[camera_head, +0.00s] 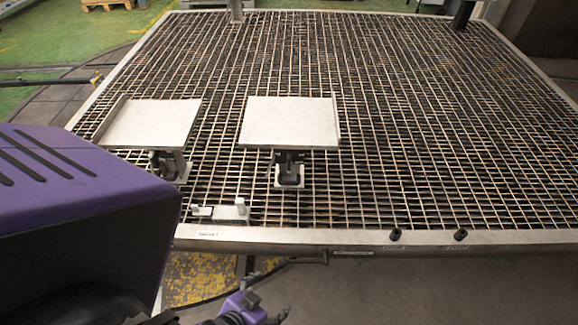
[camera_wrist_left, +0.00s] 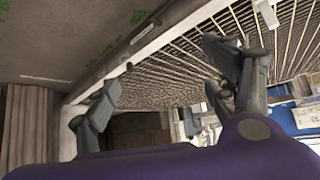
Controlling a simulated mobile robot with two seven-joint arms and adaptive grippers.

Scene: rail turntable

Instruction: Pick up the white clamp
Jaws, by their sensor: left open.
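The white clamp (camera_head: 240,207) is a small pale piece with an upright block at its right end. It lies on the metal grid near the front edge in the head view. My left gripper (camera_head: 268,297) shows only in part at the bottom of the head view, in front of the table edge and apart from the clamp. In the left wrist view my left gripper (camera_wrist_left: 160,66) has its two grey fingers spread wide, with nothing between them. A pale piece at the top right of that view may be the clamp; I cannot tell. My right gripper is not in view.
The grid table (camera_head: 400,130) has a raised metal rim. Two flat pale plates, a left one (camera_head: 150,122) and a right one (camera_head: 289,121), stand on supports behind the clamp. Two dark knobs sit on the front rim at right. The grid's right side is clear.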

